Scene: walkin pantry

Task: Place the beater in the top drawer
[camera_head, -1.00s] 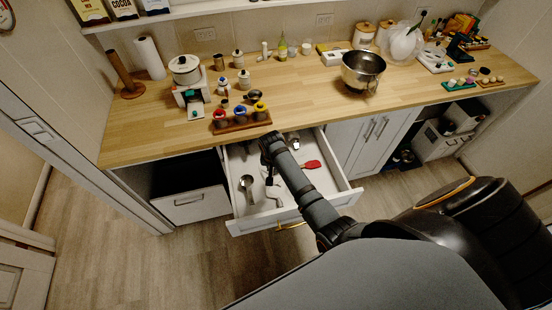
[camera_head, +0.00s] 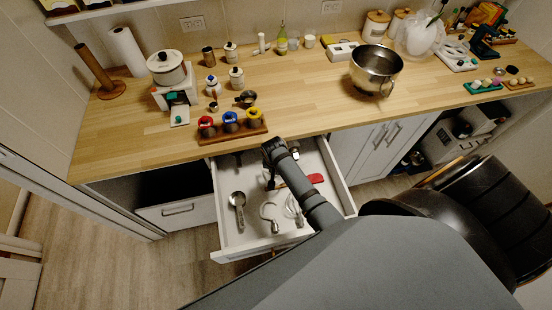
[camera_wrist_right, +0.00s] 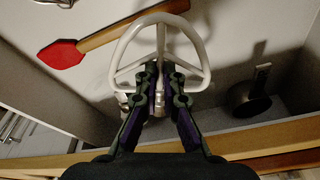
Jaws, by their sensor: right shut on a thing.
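The white flat beater (camera_wrist_right: 122,45), an open frame with a central bar, shows in the right wrist view. My right gripper (camera_wrist_right: 162,75) is shut on its near end. In the head view my right gripper (camera_head: 270,184) is over the open top drawer (camera_head: 217,212), and the beater is hidden or too small to make out. The beater overlaps the wooden handle of a red spatula (camera_wrist_right: 61,54) in the wrist view; I cannot tell whether it touches the drawer floor. My left gripper is not in view.
The drawer also holds a metal scoop (camera_head: 238,199), a hook-shaped tool (camera_head: 269,212), a whisk-like tool (camera_head: 292,208) and a dark cup (camera_wrist_right: 249,98). The wooden counter (camera_head: 310,100) carries a steel bowl (camera_head: 376,68) and a rack of colored-lidded jars (camera_head: 232,130).

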